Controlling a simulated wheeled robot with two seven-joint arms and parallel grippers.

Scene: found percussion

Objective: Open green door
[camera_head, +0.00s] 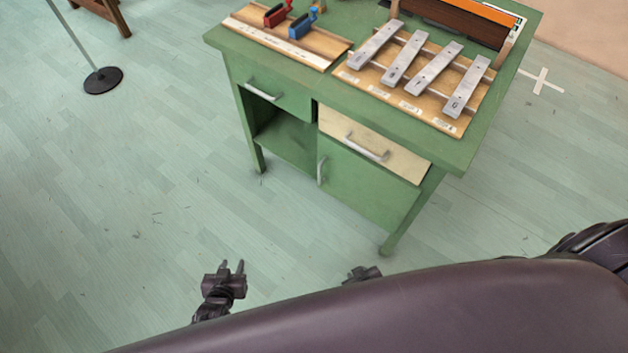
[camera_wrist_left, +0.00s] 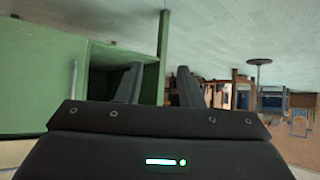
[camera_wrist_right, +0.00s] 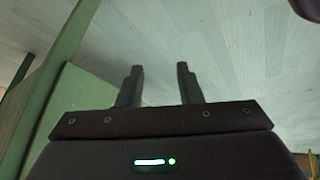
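The green door (camera_head: 368,188) is the lower right panel of the green cabinet desk, and it looks shut. Its upright silver handle (camera_head: 321,170) is near its left edge; in the left wrist view the handle (camera_wrist_left: 73,80) is left of the fingers. My left gripper (camera_head: 233,267) is open and empty, low in front of the desk and apart from it. The left wrist view shows its two fingers (camera_wrist_left: 158,72) spread. My right gripper (camera_wrist_right: 160,70) is open and empty in its wrist view; in the head view my body hides most of it.
A cream drawer (camera_head: 372,145) is above the door. An open compartment (camera_head: 287,138) is to its left, below a green drawer (camera_head: 272,92). Metal bars (camera_head: 405,58) on a wooden board lie on the desktop. A stand's round base (camera_head: 103,80) is on the floor at left. Floor before the desk is clear.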

